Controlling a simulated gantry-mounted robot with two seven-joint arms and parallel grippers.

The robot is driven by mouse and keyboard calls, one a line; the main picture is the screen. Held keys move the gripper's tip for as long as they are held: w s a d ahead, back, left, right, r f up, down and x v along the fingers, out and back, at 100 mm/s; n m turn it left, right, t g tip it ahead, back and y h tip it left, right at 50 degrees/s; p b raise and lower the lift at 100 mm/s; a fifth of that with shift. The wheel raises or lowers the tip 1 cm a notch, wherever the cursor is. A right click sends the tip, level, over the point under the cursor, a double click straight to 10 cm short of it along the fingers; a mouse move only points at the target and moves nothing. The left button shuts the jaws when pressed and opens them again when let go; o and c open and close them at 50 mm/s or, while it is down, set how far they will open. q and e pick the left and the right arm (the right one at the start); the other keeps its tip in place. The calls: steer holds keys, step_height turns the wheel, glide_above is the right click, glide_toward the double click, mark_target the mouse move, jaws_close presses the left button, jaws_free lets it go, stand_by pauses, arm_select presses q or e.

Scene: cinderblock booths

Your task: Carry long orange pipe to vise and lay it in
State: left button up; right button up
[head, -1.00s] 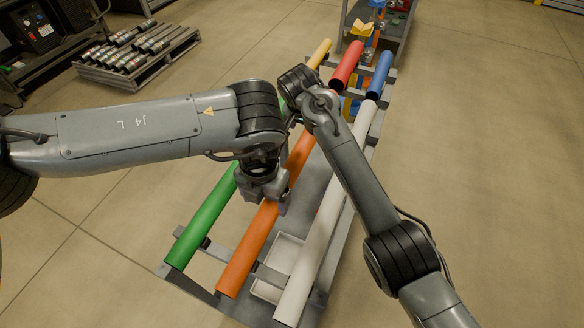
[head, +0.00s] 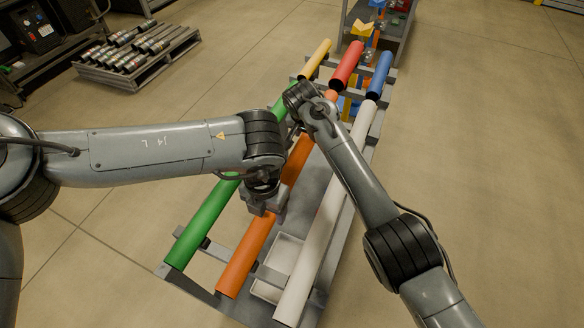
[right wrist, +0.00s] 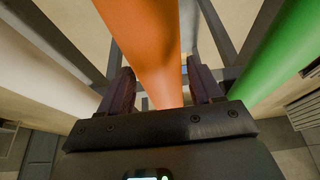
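The long orange pipe (head: 246,252) lies on the rack between the green pipe and the white pipe. My left gripper (head: 266,208) is low over the nearer half of the orange pipe; its fingertips are hidden, so I cannot see whether it grips. My right gripper is hidden behind its own arm at the farther half in the head view. In the right wrist view, the orange pipe (right wrist: 150,45) runs between the two spread fingers of my right gripper (right wrist: 162,88), with a gap visible beside it. I cannot make out a vise.
The green pipe (head: 203,222) and white pipe (head: 312,245) lie close on either side. Short yellow (head: 316,59), red (head: 346,65) and blue (head: 379,75) pipes are at the far end. A white tray (head: 262,292) sits low between orange and white. Open floor lies right.

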arm_select(q)
jaws_close()
arm_select(e)
jaws_close()
arm_select(q)
steer(key=shift+r, duration=0.2)
arm_select(e)
steer(key=shift+r, duration=0.2)
